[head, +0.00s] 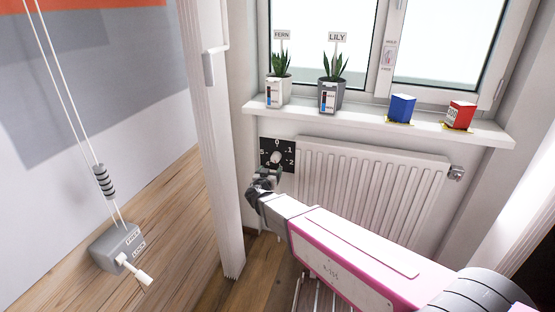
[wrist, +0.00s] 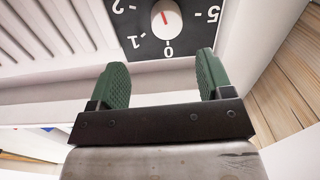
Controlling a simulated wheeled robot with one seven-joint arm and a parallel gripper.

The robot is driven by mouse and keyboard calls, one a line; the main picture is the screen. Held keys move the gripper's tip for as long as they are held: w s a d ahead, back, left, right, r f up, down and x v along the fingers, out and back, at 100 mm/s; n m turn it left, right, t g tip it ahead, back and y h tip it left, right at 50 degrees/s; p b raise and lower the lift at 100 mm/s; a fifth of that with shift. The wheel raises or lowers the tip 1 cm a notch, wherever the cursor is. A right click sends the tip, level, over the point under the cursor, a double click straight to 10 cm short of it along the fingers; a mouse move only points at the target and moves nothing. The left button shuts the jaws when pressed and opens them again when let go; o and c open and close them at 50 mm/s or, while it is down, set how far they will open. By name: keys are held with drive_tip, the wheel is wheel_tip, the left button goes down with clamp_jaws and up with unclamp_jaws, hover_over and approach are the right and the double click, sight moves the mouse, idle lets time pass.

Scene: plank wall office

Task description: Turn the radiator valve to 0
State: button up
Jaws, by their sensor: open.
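The radiator valve is a round white knob (head: 276,157) on a black dial plate (head: 264,146) with white numbers, at the radiator's left end. The wrist view shows the knob (wrist: 167,18) and plate (wrist: 200,38) upside down, with 0 nearest my gripper. A short red mark lies across the knob's face. I cannot tell which end of it is the pointer. My gripper (head: 266,177) is open and empty, just below and in front of the dial. In the wrist view its two green fingers (wrist: 160,66) are spread wide, apart from the knob.
The white radiator (head: 370,180) runs right of the dial. The windowsill (head: 375,122) above holds two labelled plants, a blue box (head: 401,108) and a red box (head: 460,114). A white post (head: 222,140) stands left. A cord with a grey crank box (head: 117,246) hangs nearer left.

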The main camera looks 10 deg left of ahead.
sight(275, 160)
drive_tip(key=w, duration=1)
drive_tip(key=shift+w+a, duration=0.15)
drive_tip(key=shift+w, duration=0.2)
drive_tip(key=c, duration=0.9)
